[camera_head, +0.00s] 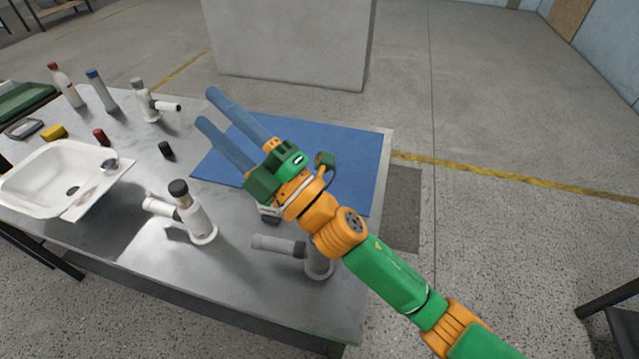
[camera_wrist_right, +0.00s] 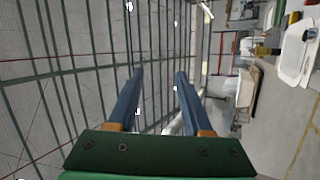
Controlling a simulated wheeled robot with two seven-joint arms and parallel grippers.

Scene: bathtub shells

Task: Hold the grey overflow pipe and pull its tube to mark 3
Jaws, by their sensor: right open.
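One with a grey cap (camera_head: 150,103) is at the back. One with a black cap (camera_head: 196,213) is near the middle front. One with a greyer side tube (camera_head: 277,244) is at the front right, partly hidden behind my right arm. I cannot tell which is the grey overflow pipe, and no marks are readable. My right gripper (camera_head: 206,107) is open and empty, raised over the blue mat, its blue fingers pointing up-left. The wrist view shows nothing between its fingers (camera_wrist_right: 160,73).
A white basin (camera_head: 38,174) stands at the table's left. The blue mat (camera_head: 350,150) is otherwise clear at the right.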

